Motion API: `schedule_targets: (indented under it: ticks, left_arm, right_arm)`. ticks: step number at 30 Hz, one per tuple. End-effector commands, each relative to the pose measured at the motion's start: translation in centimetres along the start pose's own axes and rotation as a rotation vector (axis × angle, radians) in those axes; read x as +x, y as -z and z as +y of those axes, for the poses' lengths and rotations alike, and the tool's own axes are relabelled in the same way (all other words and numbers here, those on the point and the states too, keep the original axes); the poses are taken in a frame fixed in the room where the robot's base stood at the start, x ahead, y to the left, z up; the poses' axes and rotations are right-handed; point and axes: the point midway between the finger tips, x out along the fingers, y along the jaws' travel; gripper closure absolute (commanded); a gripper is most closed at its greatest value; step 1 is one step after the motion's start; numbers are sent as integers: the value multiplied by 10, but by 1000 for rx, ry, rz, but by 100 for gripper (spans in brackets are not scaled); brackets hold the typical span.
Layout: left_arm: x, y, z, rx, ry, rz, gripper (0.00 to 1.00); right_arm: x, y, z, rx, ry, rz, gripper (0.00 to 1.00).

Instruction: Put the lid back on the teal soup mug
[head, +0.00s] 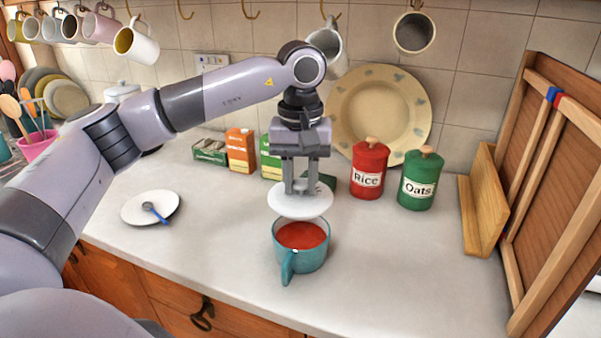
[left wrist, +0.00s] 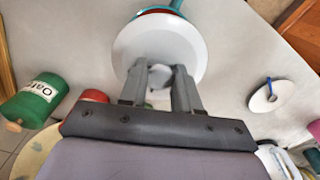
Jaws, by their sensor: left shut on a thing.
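The teal soup mug (head: 290,262) stands open on the counter with red soup (head: 301,235) in it. Its handle points toward the front. My left gripper (head: 301,190) points down and is shut on the knob of the white lid (head: 299,204). The lid hangs roughly level, above and slightly behind the mug. In the left wrist view the lid (left wrist: 155,45) sits beyond the fingertips (left wrist: 160,80) and covers most of the mug (left wrist: 176,5), of which a teal edge shows. My right gripper is in neither view.
Red Rice (head: 369,170) and green Oats (head: 421,182) canisters stand right of the gripper. A large plate (head: 385,105) leans on the wall behind. A white plate with a spoon (head: 140,208) lies left. Cartons (head: 240,150) stand at the back. The counter around the mug is clear.

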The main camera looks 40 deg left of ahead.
Motion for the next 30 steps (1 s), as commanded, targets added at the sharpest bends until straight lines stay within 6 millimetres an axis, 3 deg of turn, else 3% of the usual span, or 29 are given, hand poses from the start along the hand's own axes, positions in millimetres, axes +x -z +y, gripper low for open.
schedule_targets:
  ticks: [21,30]
  left_arm:
    - [57,0,0,0,-1,-1,97]
    - [63,0,0,-1,0,0,97]
  right_arm:
    - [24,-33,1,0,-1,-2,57]
    - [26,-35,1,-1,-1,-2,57]
